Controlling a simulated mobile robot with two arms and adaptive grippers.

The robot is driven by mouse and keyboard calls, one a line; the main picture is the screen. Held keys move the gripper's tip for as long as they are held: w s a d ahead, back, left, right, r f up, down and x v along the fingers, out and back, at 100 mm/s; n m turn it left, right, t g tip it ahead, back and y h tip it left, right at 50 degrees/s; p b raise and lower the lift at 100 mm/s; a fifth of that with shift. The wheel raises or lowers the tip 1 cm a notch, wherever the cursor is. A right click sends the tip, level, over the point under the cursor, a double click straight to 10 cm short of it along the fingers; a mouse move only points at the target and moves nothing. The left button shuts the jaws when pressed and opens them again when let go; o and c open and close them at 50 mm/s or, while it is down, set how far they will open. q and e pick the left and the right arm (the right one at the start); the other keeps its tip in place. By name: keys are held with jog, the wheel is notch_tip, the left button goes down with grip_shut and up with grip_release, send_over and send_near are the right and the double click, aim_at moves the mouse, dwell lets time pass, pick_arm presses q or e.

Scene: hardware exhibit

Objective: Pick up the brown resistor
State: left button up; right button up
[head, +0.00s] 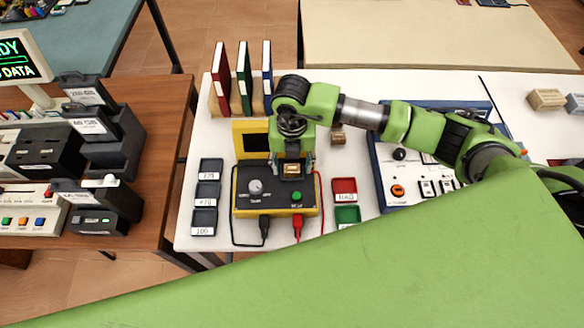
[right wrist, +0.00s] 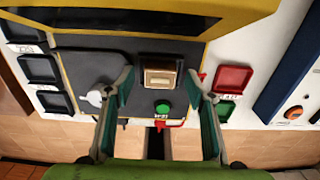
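A small brown block with a cream face (right wrist: 160,78), which looks like the brown resistor, sits on the dark top of the yellow-edged tester (head: 240,208). In the head view the block (head: 292,169) shows between the fingertips of my right gripper (head: 291,172). In the right wrist view my right gripper (right wrist: 160,92) is open, with one finger on each side of the block and a gap on both sides. Its height above the tester is hard to judge. My left gripper is not in view.
The tester has a white knob (head: 256,187), a green button (head: 297,196) and leads in front. Black trays (head: 205,195) stand left; red (head: 344,186) and green (head: 347,214) trays stand right. Another small brown block (head: 338,138) lies behind. Binders (head: 244,75) stand at the back.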

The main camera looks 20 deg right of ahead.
jog(key=c, duration=1)
jog(key=shift+o, duration=0.2)
jog(key=shift+r, duration=0.1)
